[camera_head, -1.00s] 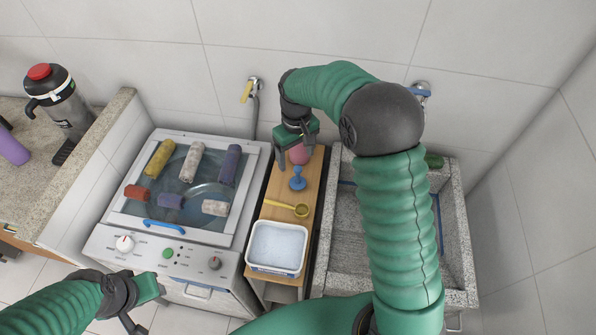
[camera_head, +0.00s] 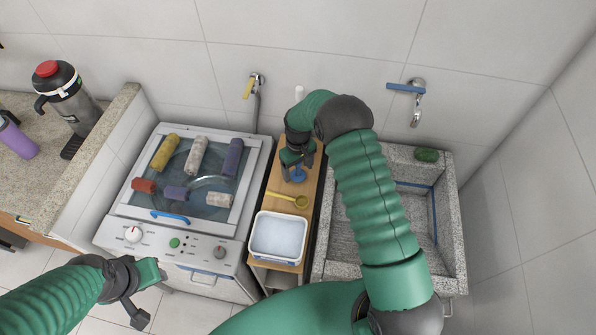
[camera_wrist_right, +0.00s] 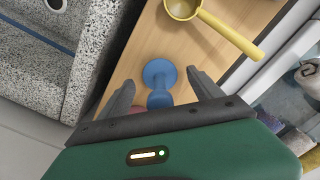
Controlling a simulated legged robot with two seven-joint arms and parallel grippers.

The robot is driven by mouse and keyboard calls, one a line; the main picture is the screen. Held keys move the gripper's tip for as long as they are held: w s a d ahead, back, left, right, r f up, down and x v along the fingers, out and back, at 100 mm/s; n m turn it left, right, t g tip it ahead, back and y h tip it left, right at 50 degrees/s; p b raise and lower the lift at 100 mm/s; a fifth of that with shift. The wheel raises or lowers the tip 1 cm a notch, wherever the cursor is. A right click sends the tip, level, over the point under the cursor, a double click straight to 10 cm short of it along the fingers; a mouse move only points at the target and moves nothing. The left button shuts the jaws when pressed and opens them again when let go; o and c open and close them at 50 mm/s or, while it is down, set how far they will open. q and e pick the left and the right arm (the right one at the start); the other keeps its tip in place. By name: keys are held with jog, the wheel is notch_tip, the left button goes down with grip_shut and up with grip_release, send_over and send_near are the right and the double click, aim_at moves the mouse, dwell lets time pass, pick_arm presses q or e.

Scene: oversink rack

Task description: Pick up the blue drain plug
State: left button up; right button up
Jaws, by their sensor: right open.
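In the right wrist view the open fingers (camera_wrist_right: 163,92) sit on either side of the plug, with gaps and no contact visible. My left gripper (camera_head: 146,294) is at the lower left of the head view, away from the plug; its finger gap is not clear.
A yellow scoop (camera_head: 289,199) and a white basin (camera_head: 279,237) are on the board in front of the plug. A stone sink (camera_head: 447,220) is on the right. A pinkish thing is partly hidden behind my right gripper.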

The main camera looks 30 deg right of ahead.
jog(key=shift+w+f, duration=0.1)
jog(key=shift+f, duration=0.45)
jog(key=shift+r, duration=0.1)
jog(key=c, duration=1.5)
